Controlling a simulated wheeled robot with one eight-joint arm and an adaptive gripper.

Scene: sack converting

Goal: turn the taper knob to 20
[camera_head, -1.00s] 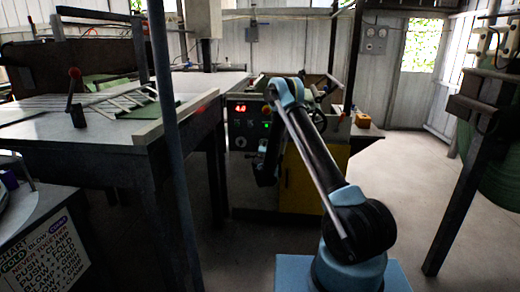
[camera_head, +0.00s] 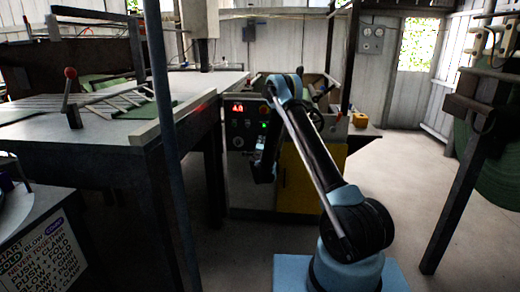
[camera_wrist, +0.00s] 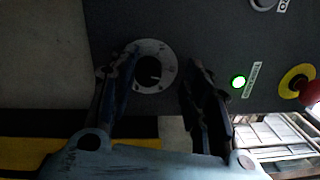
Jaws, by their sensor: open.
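The taper knob appears to be the round dark knob (camera_wrist: 148,71) inside a pale ring with marks in the wrist view. A light pointer line shows on it, but the numbers are too small to read. My gripper (camera_wrist: 160,62) is open, with one finger left of the knob and the other to its right, overlapping the ring's left edge in the picture; contact cannot be told. In the head view the control panel (camera_head: 238,128) has a red display (camera_head: 238,107), its digits blurred. My gripper (camera_head: 262,165) is at the panel's right side, small and dark.
A green lit button (camera_wrist: 238,81) and a red stop button on yellow (camera_wrist: 309,91) sit right of the knob. A table (camera_head: 110,138) with a red-tipped lever stands left of the panel. A dark post (camera_head: 170,150) crosses the view. Open floor lies at right.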

